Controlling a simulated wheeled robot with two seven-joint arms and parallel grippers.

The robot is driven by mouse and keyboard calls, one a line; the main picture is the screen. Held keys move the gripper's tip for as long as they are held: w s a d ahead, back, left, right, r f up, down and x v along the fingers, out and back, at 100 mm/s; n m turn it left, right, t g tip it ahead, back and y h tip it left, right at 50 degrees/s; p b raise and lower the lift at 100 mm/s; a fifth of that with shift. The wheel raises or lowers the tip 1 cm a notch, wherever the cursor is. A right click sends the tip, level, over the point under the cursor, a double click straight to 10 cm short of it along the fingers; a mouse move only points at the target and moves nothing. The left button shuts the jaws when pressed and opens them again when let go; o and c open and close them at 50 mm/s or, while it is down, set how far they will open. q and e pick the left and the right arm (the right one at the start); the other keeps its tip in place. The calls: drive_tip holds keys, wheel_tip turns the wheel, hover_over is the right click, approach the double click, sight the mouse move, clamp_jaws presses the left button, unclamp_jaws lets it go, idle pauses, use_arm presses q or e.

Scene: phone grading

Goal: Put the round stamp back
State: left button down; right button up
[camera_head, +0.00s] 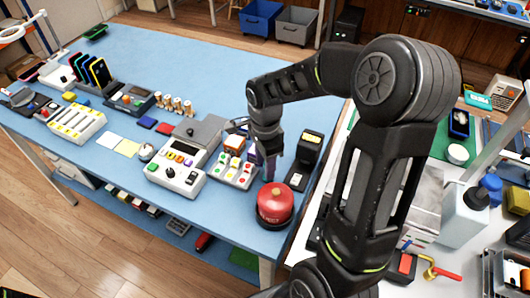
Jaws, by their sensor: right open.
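My right gripper (267,168) points down over the right part of the blue table, just behind a red round-topped object (275,201). Its jaws are open, and I see nothing held between them. Several small stamps with light wooden handles (178,104) stand upright in a row farther back on the table. I cannot tell which of them is the round one. My left gripper is not in view.
A white panel with coloured buttons (234,173) lies left of my gripper, beside a grey-white device with a knob (178,172). A black device (306,150) stands close on the right. The back of the blue table (240,80) is clear.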

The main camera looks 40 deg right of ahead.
wheel_tip(320, 180, up, 12)
drive_tip(key=shift+b, duration=0.35)
drive_tip(key=shift+s, duration=0.1)
idle(0.9)
